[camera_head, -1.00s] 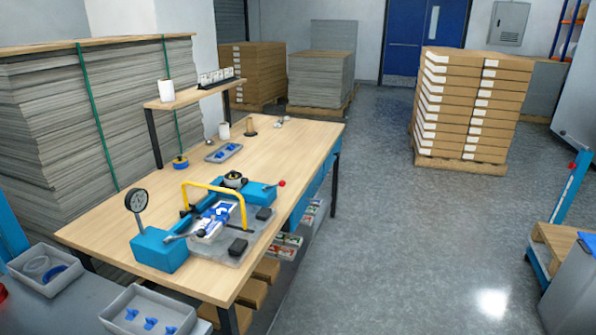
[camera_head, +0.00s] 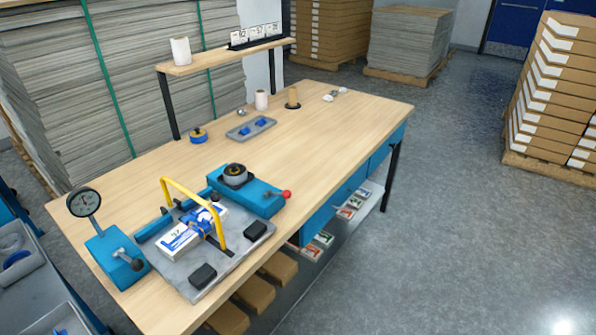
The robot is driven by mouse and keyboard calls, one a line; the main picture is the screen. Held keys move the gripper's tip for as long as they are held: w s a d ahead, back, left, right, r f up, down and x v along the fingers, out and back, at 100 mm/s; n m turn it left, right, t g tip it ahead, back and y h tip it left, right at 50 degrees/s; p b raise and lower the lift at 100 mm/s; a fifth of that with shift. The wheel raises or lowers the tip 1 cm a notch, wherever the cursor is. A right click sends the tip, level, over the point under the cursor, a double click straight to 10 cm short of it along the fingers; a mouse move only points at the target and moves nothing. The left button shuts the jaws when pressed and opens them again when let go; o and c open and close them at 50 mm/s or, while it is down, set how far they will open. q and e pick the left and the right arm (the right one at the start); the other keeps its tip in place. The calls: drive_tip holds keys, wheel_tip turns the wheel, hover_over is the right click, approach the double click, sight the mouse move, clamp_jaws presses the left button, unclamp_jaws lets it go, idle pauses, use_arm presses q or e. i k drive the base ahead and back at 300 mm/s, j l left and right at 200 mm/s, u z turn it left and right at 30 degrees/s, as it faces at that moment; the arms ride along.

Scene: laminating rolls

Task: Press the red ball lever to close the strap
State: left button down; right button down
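The red ball lever (camera_head: 286,194) sticks out from the right end of a blue block (camera_head: 246,191) on the wooden workbench. A strap device with blue parts (camera_head: 201,221) lies over a white box (camera_head: 178,238) on a grey base plate (camera_head: 191,284). A yellow arch (camera_head: 193,205) stands over it. I cannot tell whether the strap is open or closed. Neither of my grippers shows in the head view.
A dial gauge (camera_head: 84,203) stands on a blue block at the left. A grey tray (camera_head: 251,128) with blue pieces and a blue-yellow roll (camera_head: 198,135) lie farther back. Grey bins (camera_head: 35,285) stand at left. Floor right of the bench (camera_head: 460,230) is clear.

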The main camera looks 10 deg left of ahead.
sight(286, 195)
drive_tip(key=i+j+u, duration=0.1)
drive_tip(key=i, duration=0.3)
drive_tip(key=i+j+u, duration=0.1)
drive_tip(key=i, duration=0.35)
